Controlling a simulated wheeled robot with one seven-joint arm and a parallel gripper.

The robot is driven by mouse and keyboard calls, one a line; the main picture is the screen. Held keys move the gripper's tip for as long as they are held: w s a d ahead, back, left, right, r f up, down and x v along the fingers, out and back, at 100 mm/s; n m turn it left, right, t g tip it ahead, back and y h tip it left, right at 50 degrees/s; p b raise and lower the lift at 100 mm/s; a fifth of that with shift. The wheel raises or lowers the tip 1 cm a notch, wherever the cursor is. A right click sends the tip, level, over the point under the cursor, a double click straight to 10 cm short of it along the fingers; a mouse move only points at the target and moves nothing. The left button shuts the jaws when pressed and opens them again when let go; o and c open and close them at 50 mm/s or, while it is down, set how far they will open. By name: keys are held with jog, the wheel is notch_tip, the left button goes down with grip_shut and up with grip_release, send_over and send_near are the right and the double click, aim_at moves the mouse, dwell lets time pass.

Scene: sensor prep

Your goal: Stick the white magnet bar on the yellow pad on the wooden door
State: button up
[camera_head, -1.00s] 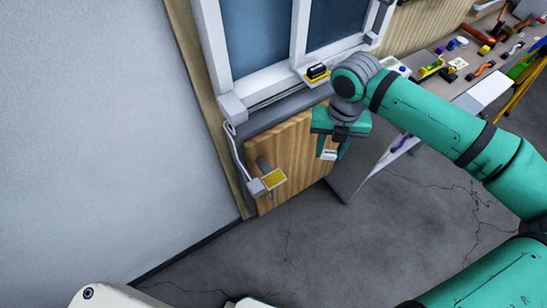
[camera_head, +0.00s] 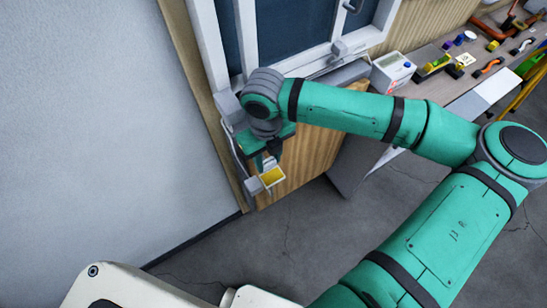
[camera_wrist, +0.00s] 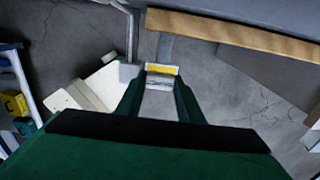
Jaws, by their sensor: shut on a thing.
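The wooden door (camera_head: 312,152) stands below the window; its top edge (camera_wrist: 235,34) crosses the upper right of the wrist view. The yellow pad (camera_head: 272,177) with a pale rim is low on the door's left side. In the wrist view the pad (camera_wrist: 162,68) is a thin yellow strip just beyond my fingertips. My gripper (camera_wrist: 159,82) is shut on the white magnet bar (camera_wrist: 159,85), which lies across between the fingers. In the head view my gripper (camera_head: 264,160) is just above the pad and hides the bar. I cannot tell whether bar and pad touch.
A small grey block (camera_head: 253,187) with a cable sits left of the pad. A grey bar (camera_wrist: 166,48) runs from the door edge toward the pad. The window frame (camera_head: 246,40) rises behind my wrist. A workbench (camera_head: 450,82) with tools is at right.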

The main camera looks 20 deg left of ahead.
aim_at(271, 177)
jog(key=shift+s+d+f, duration=0.4)
jog(key=shift+d+f, duration=0.05)
jog(key=shift+s+f, duration=0.1)
jog(key=shift+f, duration=0.25)
jog(key=shift+d+f, duration=0.15)
jog(key=shift+f, duration=0.85)
jog(key=shift+f, duration=0.7)
dwell(1.0)
jog(key=shift+o, duration=1.3)
jog(key=shift+c, duration=1.4)
